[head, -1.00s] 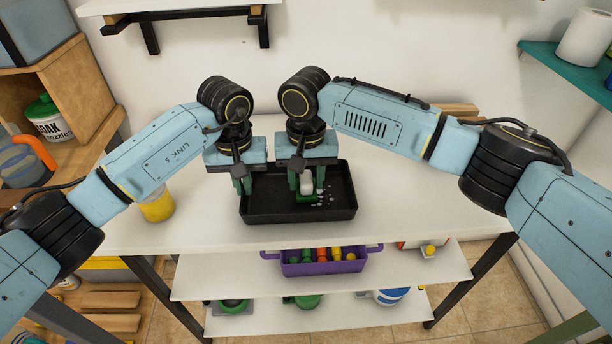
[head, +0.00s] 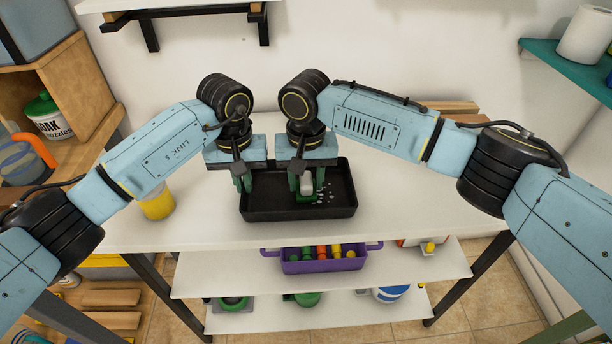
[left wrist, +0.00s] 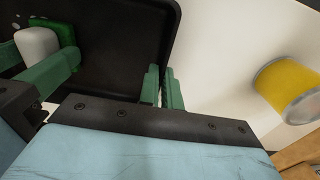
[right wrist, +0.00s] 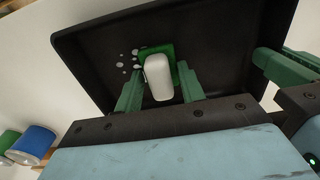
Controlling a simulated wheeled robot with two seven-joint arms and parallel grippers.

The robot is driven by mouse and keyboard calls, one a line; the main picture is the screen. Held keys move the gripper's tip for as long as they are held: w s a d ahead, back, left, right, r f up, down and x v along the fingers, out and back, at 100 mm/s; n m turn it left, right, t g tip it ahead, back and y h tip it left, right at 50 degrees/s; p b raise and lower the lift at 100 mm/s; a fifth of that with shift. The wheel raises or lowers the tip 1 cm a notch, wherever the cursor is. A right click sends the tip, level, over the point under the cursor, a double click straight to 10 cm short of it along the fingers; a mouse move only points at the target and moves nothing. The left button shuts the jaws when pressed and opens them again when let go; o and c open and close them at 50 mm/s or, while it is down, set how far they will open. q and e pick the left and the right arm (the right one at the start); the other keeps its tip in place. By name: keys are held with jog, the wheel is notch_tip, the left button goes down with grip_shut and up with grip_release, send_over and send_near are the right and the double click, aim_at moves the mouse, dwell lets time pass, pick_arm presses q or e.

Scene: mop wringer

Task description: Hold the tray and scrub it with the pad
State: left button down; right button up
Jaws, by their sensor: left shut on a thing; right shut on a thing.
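The black tray (head: 300,214) lies flat on the white table. My left gripper (head: 242,182) is shut on the tray's left wall; in the left wrist view its green fingers (left wrist: 163,88) sit either side of that wall. My right gripper (head: 305,184) is inside the tray, shut on the pad's white block-like grip. The pad (right wrist: 172,62) has a green base and a white handle and rests on the tray floor. Several pale spots (right wrist: 128,62) lie on the tray floor beside the pad. The fingers partly hide the pad in the head view.
A yellow can (head: 157,204) stands on the table left of the tray. Boards (head: 452,107) lie at the back right. A purple bin (head: 322,264) sits on the shelf below. The table right of the tray is clear.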

jog(key=shift+f, duration=0.1)
jog(key=shift+d, duration=1.8)
pick_arm(q)
jog(key=shift+d, duration=0.15)
pick_arm(e)
jog(key=shift+s+a+f, duration=0.1)
jog(key=shift+a+f, duration=0.05)
jog(key=shift+a, duration=0.85)
jog(key=shift+a+f, duration=0.15)
jog(key=shift+a, duration=0.8)
pick_arm(q)
jog(key=shift+s, duration=0.1)
pick_arm(e)
jog(key=shift+w+d+r, duration=0.1)
jog(key=shift+w+d, duration=0.1)
jog(key=shift+d, duration=1.3)
pick_arm(q)
jog(key=shift+a, duration=0.2)
pick_arm(e)
jog(key=shift+d+r, duration=0.15)
jog(key=shift+d, duration=0.45)
jog(key=shift+w+a+r, duration=0.1)
jog(key=shift+a+r, duration=0.05)
jog(key=shift+a, duration=0.8)
jog(key=shift+a+r, duration=0.1)
jog(key=shift+a, duration=0.85)
